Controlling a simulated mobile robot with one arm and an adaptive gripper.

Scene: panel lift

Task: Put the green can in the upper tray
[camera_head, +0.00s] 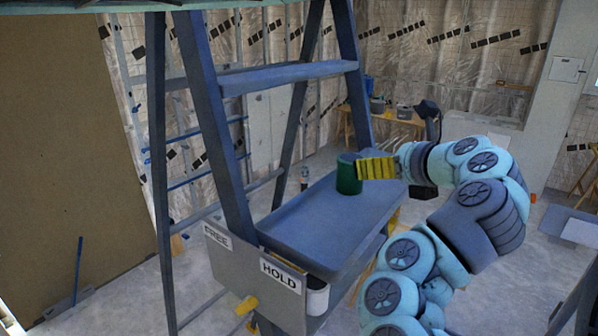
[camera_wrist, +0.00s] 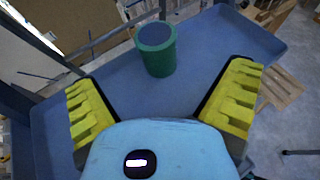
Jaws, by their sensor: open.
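The green can (camera_head: 348,176) appears to stand upright on the floor of the blue tray (camera_head: 300,228), toward its far end. The can also shows in the wrist view (camera_wrist: 157,52), with the tray (camera_wrist: 110,88) around it. My gripper (camera_head: 363,169) is at the can's right in the head view, its yellow fingers level with the can's upper part. In the wrist view my gripper (camera_wrist: 162,76) is open, fingers wide apart, with the can ahead between their lines. No finger visibly grips the can. What lies under the tray is mostly hidden.
A blue ladder-like frame (camera_head: 207,100) rises at the tray's left. A front panel carries FREE (camera_head: 217,236) and HOLD (camera_head: 281,275) labels and a yellow handle (camera_head: 246,305). A white container (camera_head: 317,297) sits below the tray's near end. The tray's near part is bare.

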